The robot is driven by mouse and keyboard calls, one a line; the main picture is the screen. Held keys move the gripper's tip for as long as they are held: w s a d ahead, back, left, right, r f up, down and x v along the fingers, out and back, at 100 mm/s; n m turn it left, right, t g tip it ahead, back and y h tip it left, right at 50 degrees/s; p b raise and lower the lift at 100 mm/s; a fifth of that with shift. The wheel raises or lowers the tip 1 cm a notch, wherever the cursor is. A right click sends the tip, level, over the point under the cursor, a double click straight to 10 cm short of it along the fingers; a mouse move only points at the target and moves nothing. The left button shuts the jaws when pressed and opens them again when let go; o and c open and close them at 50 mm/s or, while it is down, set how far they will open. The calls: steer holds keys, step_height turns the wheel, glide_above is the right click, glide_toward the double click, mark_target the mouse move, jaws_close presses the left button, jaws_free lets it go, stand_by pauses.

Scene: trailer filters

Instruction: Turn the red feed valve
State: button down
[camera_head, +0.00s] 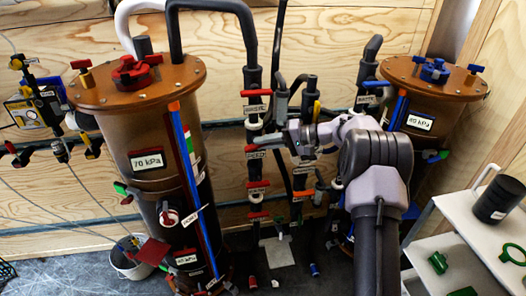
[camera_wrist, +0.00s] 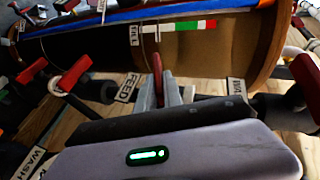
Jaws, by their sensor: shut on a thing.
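The red feed valve handle (camera_wrist: 157,66) stands upright between my two fingers in the wrist view, with a FEED label (camera_wrist: 127,88) on the pipe just left of it. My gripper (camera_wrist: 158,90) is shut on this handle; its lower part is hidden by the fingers. In the head view my gripper (camera_head: 288,126) reaches left from my arm to the pipes between the two brown tanks. The handle itself is hard to make out there.
Other red handles (camera_wrist: 75,75) and (camera_wrist: 306,76) sit close on both sides. A large brown tank (camera_head: 140,130) stands left and a second tank (camera_head: 430,80) stands right, behind my arm. A white cart (camera_head: 460,225) is at lower right.

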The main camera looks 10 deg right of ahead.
steer(key=shift+f+m+t+y+b, duration=0.2)
steer(key=shift+m+t+y+b, duration=0.15)
steer(key=shift+y+b, duration=0.45)
steer(key=shift+f+m+t+y+b, duration=0.25)
steer(key=shift+m+y+b, duration=0.15)
steer(key=shift+y, duration=0.6)
steer(key=c, duration=1.5)
jaws_free()
steer(key=p+v, duration=0.4)
steer(key=v, duration=1.3)
steer(key=shift+d+f, duration=0.1)
steer(key=shift+d, duration=0.1)
